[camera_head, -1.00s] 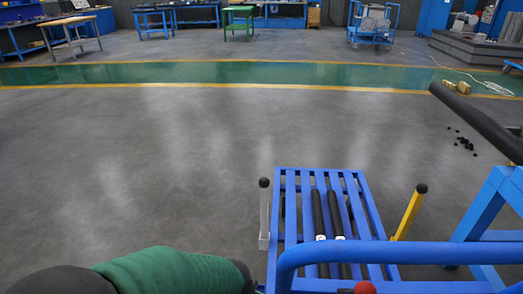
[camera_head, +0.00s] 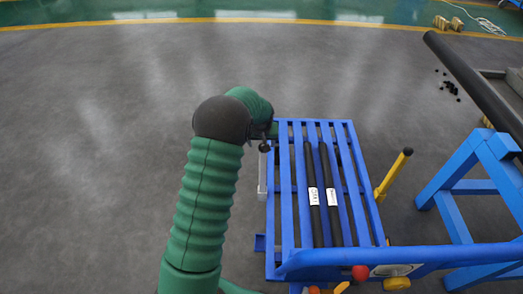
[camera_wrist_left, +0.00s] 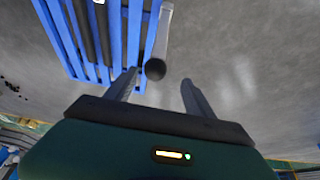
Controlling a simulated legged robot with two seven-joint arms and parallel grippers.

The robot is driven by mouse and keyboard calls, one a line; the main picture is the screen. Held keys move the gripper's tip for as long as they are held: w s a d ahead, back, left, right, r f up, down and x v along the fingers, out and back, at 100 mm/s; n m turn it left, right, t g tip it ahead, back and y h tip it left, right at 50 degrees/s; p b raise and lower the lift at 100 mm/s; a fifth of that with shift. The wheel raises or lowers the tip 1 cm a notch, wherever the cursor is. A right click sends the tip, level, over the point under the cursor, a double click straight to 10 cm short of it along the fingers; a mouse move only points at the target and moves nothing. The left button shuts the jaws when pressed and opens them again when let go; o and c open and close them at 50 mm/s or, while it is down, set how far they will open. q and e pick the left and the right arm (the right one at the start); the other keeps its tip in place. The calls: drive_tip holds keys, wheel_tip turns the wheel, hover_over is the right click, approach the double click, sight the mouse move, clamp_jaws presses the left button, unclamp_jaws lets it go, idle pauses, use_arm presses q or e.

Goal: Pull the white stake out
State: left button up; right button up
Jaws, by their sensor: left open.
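The white stake (camera_head: 262,178) stands upright at the left side of the blue slatted cart, with a dark round knob at its top. In the left wrist view the stake (camera_wrist_left: 163,35) shows with its black knob toward me. My left gripper (camera_head: 268,134) is by the top of the stake in the head view, partly hidden by my own green arm. In the left wrist view the left gripper (camera_wrist_left: 159,78) is open, its fingers apart, with the knob appearing in the gap near the fingertips. I cannot tell whether they touch. My right gripper is not in view.
The blue cart (camera_head: 287,215) carries two dark bars (camera_head: 330,200) with white labels. A yellow stake (camera_head: 393,177) leans at its right side. A blue stand (camera_head: 465,165) with a dark pipe (camera_head: 475,85) is at the right. The floor on the left is clear.

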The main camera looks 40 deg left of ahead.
use_arm(q)
drive_tip(key=f, duration=0.1)
drive_tip(key=w+f+b, duration=0.1)
drive_tip(key=f, duration=0.1)
drive_tip(key=w+f, duration=0.1)
drive_tip(key=f, duration=0.1)
drive_tip(key=shift+d+b, duration=0.2)
drive_tip(key=shift+b, duration=0.1)
drive_tip(key=shift+a+x, duration=0.25)
drive_tip(key=shift+x, duration=0.95)
drive_tip(key=shift+a+f, duration=0.3)
drive_tip(key=shift+a, duration=0.15)
drive_tip(key=shift+d+r, duration=0.2)
drive_tip(key=shift+d, duration=0.05)
drive_tip(key=shift+c, duration=0.2)
drive_tip(key=shift+d+r, duration=0.15)
drive_tip(key=shift+d, duration=0.05)
drive_tip(key=c, duration=0.5)
drive_tip(key=shift+s+a, duration=0.15)
clamp_jaws()
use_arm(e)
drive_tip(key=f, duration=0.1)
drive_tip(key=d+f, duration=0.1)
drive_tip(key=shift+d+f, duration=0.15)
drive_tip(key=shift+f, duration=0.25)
